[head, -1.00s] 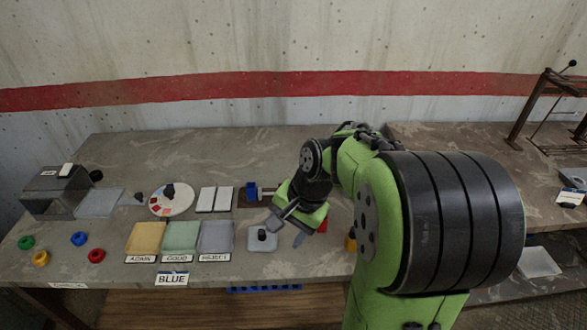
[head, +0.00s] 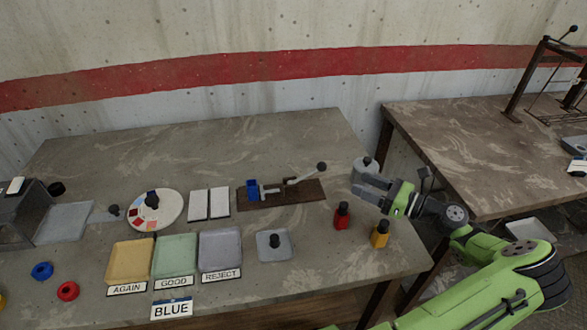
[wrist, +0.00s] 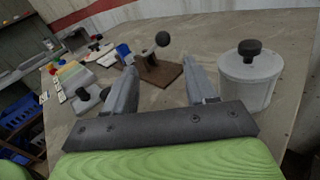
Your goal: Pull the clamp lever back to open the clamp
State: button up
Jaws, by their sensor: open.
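The clamp sits on a brown board (head: 309,191) near the middle right of the table. Its lever (head: 303,178) slants up to the right and ends in a black ball knob (head: 321,167). A blue block (head: 252,189) is at the clamp's left end. In the wrist view the black knob (wrist: 163,39) stands beyond and between my fingers, apart from them. My gripper (head: 356,188) is open and empty, to the right of the board near the table's right edge. It also shows in the wrist view (wrist: 166,72), its two fingers spread.
A grey lidded pot (wrist: 250,78) stands close to my right finger in the wrist view. Red (head: 341,216) and yellow (head: 380,234) bottles stand near the arm. A grey lidded dish (head: 274,246) and labelled trays (head: 221,249) lie in front. The table behind the clamp is clear.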

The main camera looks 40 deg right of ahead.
aim_at(307, 175)
jog(key=shift+d+f, duration=0.15)
jog(key=shift+f, duration=0.3)
jog(key=shift+w+r, duration=0.1)
jog(key=shift+w, duration=0.15)
jog(key=b+x, duration=0.4)
jog(key=x, duration=1.1)
jog(key=shift+w+r, duration=0.1)
grip_shut()
